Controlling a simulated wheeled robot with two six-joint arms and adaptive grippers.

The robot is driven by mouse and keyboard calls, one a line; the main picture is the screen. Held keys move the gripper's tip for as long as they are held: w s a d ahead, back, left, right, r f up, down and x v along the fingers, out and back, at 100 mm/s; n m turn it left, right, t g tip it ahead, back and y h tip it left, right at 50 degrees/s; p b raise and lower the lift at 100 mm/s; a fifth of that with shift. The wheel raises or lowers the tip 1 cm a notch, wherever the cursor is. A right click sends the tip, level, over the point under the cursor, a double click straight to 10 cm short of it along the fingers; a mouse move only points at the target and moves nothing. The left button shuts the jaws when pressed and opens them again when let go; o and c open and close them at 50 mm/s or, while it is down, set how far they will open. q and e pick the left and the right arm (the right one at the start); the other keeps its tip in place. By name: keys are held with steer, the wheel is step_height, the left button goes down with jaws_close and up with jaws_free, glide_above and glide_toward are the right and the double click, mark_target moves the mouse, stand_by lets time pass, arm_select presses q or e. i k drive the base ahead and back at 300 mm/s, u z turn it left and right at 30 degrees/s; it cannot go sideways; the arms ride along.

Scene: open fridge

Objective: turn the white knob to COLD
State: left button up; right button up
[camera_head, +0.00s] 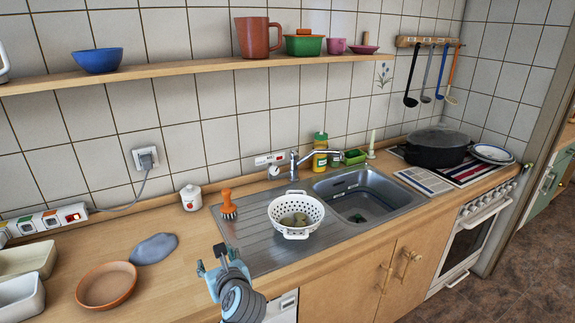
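A small white knob (274,171) is on the tiled wall, low behind the sink and left of the tap. A white label plate (270,158) is just above it, with print too small to read and a small red mark. My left gripper (219,252) is low in the middle-left of the view, over the front edge of the counter. It is well apart from the knob and below it in the picture. Its fingers are small and seen from behind, so I cannot tell whether they are open. My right gripper is not in view.
A white colander (296,215) stands on the drainer, between my gripper and the knob. An orange brush (228,205) and a white lidded jar (191,197) stand left of it. The tap (312,157) rises right of the knob. A wooden shelf (190,73) runs above.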

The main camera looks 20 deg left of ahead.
mark_target(274, 170)
steer(key=u, duration=0.05)
steer(key=i, duration=1.55)
